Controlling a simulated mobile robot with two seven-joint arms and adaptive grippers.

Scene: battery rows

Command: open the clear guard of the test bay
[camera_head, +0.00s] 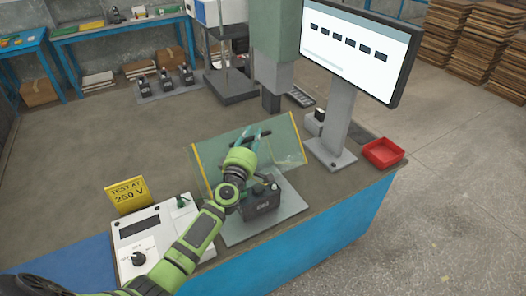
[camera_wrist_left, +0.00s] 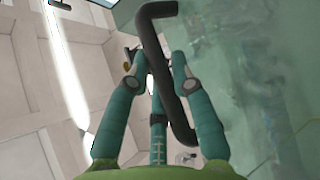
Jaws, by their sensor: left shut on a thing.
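The clear guard (camera_head: 283,142) is a greenish see-through panel with yellow side edges. In the head view it stands raised and tilted behind the dark battery unit (camera_head: 262,203), on the grey plate of the test bay (camera_head: 290,212). My left gripper (camera_head: 256,136) reaches over the bay to the guard, and its arm hides part of the panel and battery. In the left wrist view, my teal fingers (camera_wrist_left: 158,72) are shut around the guard's dark bent handle (camera_wrist_left: 157,48). The clear panel also fills the right of that view (camera_wrist_left: 250,75). My right gripper is not in view.
A control box (camera_head: 153,238) with a dial and a yellow "TEST AT 250 V" sign (camera_head: 128,194) stand left of the bay. A monitor on a stand (camera_head: 335,135) and a red tray (camera_head: 383,152) are to the right.

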